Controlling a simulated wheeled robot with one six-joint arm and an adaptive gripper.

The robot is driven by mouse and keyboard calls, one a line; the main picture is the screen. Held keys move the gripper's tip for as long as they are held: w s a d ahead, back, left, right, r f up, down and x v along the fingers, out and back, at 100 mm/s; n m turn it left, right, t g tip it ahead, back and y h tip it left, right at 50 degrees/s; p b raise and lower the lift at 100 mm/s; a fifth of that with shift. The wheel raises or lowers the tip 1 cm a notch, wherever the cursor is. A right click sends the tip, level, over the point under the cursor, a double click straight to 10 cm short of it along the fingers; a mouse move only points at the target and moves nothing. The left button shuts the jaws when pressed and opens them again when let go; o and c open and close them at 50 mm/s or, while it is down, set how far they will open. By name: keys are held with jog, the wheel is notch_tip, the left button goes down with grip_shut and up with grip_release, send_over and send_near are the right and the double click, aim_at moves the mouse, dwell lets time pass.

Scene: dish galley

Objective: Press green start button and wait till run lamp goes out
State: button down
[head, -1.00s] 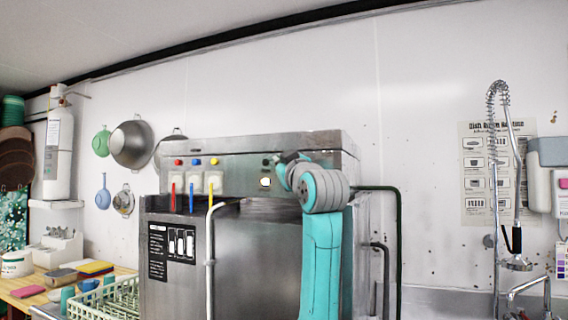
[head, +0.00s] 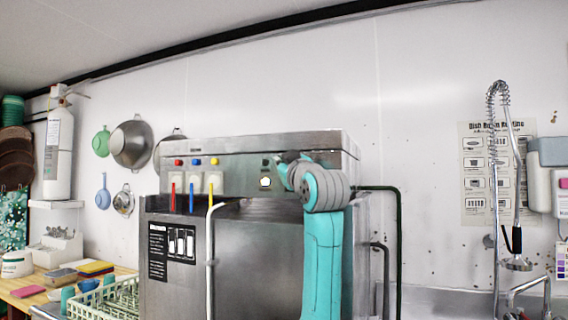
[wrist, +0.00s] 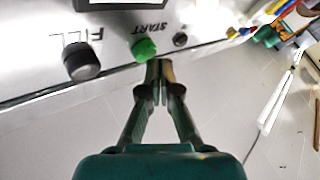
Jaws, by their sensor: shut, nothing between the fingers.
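The green START button (wrist: 144,49) sits on the pale machine panel in the wrist view, which shows the lettering upside down. My gripper (wrist: 160,66) is shut and empty, its fingertips just below and slightly right of the button in that view. I cannot tell whether they touch it. A small dark round fitting (wrist: 180,39) right of the button looks unlit; I cannot tell if it is the run lamp. In the head view the steel machine (head: 250,250) stands in the middle, and my wrist hides the button and the fingers.
A black FILL knob (wrist: 82,62) lies left of the button in the wrist view. Red, blue and yellow levers (head: 191,196) are on the machine's left front. A green dish rack (head: 118,300) stands at lower left, and a spray tap (head: 516,240) at right.

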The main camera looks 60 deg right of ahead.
jog(key=shift+d, duration=0.45)
dwell(0.6)
dwell(0.4)
jog(key=shift+a, duration=0.85)
jog(key=shift+a, duration=0.15)
jog(key=shift+s+a, duration=0.15)
jog(key=shift+a, duration=1.05)
jog(key=shift+s+a, duration=0.1)
jog(key=shift+a, duration=1.1)
